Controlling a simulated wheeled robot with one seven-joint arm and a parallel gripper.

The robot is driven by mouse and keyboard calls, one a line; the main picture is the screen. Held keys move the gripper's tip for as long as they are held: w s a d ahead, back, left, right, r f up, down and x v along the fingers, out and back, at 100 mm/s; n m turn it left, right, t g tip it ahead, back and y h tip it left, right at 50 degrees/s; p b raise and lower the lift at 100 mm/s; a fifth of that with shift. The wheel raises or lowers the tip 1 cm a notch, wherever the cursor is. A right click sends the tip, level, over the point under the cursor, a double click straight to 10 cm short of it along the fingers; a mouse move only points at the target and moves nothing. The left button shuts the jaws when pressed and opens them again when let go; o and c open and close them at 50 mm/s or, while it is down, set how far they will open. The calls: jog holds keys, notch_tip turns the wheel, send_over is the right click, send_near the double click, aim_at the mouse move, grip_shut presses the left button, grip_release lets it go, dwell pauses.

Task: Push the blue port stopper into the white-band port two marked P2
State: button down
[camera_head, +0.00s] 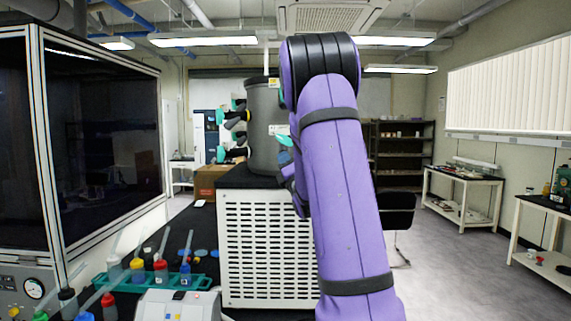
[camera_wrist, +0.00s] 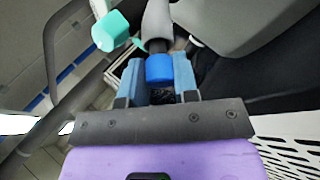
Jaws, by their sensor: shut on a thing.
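In the wrist view my gripper (camera_wrist: 160,76) is shut on the blue port stopper (camera_wrist: 159,69), which sits between its two blue-grey fingers. Straight beyond the stopper is a dark grey port tube (camera_wrist: 157,22). The stopper's far end overlaps the tube's mouth in the picture; I cannot tell whether it touches or is inside. No white band or P2 mark can be read. In the head view the grey drum chamber (camera_head: 263,125) of the freeze dryer carries ports with teal valves (camera_head: 222,117) on its left side.
A teal valve knob (camera_wrist: 110,31) is close to the left of the port tube. The chamber stands on a white slotted cabinet (camera_head: 266,250). A teal rack (camera_head: 165,281) with flasks is at lower left, beside a glass-fronted cabinet (camera_head: 105,140). Floor at right is open.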

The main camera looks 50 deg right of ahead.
jog(key=shift+w+d+r, duration=0.15)
jog(key=shift+r, duration=0.1)
jog(key=c, duration=0.8)
grip_release()
jog(key=v, duration=1)
jog(key=shift+s+f, duration=0.25)
jog(key=shift+f, duration=0.05)
jog(key=shift+s, duration=0.1)
jog(key=shift+v, duration=3.5)
